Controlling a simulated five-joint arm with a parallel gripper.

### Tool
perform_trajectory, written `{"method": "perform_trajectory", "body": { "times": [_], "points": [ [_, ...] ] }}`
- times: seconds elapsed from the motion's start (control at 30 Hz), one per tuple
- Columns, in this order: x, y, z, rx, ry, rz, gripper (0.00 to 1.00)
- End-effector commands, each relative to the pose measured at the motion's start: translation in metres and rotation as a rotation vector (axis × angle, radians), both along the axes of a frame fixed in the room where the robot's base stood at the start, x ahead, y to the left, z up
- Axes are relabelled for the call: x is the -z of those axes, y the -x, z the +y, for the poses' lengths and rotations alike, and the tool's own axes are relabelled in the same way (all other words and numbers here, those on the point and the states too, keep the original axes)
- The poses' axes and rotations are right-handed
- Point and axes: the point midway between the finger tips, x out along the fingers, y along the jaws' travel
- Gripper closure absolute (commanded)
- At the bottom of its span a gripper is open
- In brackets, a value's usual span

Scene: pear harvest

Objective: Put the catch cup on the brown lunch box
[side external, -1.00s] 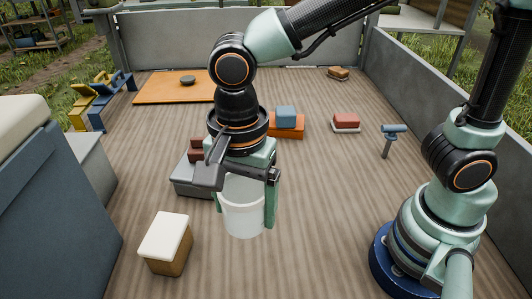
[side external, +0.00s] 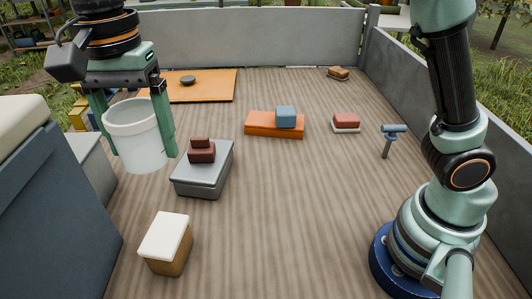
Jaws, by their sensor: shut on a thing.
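The catch cup (side external: 138,146) is a translucent white cup at the upper left, held upright. My gripper (side external: 141,150) is shut on it, with one green finger on each side of its wall. The cup hangs in the air, to the left of the grey box. The brown lunch box (side external: 168,254) has a brown body and a cream-white lid. It stands on the wooden floor at the lower left, nearer the camera than the cup and a little to its right. Nothing lies on its lid.
A grey box (side external: 207,179) carries stacked dark red blocks. An orange box (side external: 262,126) bears a blue block (side external: 286,117). A red-topped box (side external: 346,123) and a blue-headed post (side external: 390,134) stand at right. An orange mat (side external: 213,88) lies behind. The middle floor is clear.

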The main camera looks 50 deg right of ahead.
Motion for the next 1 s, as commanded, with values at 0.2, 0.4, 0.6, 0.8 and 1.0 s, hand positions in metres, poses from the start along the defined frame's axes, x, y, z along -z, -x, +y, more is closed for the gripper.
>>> {"method": "perform_trajectory", "body": {
  "times": [0.2,0.4,0.6,0.8,1.0],
  "points": [
    [-0.01,-0.021,0.01,-0.066,-0.001,-0.001,0.69],
    [-0.008,-0.027,0.012,-0.089,0.0,0.0,0.69],
    [0.031,-0.026,0.011,-0.091,0.003,0.004,0.69],
    [0.081,-0.026,0.011,-0.09,0.003,0.004,0.69],
    [0.124,-0.026,0.012,-0.09,0.001,0.002,0.69]
  ]
}}
